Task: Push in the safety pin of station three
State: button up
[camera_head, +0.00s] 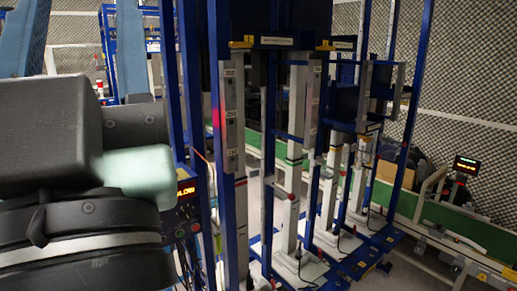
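Several blue-framed stations stand in a row from the centre to the right. The nearest blue frame (203,130) carries a grey upright plate (231,115) with small labels, and a red spot (216,117) shows at its left edge. Further grey plates (312,105) and white columns (291,210) follow behind it. The labels are too small to read, so I cannot tell which one is station three. I cannot make out a safety pin. My own arm links fill the left side, close to the camera. My gripper does not show.
A control box with a lit orange display (186,190) sits behind my arm, beside the nearest frame. A green conveyor (430,215) runs along the back right. A second display (466,165) stands at the far right.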

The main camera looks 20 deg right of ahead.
aim_at(379, 156)
jog(key=i+l+z, duration=0.15)
jog(key=z, duration=0.35)
jog(key=i+z, duration=0.1)
jog(key=z, duration=0.4)
jog(key=i+l+z, duration=0.1)
jog(key=z, duration=0.4)
jog(key=i+j, duration=0.1)
jog(key=i, duration=0.3)
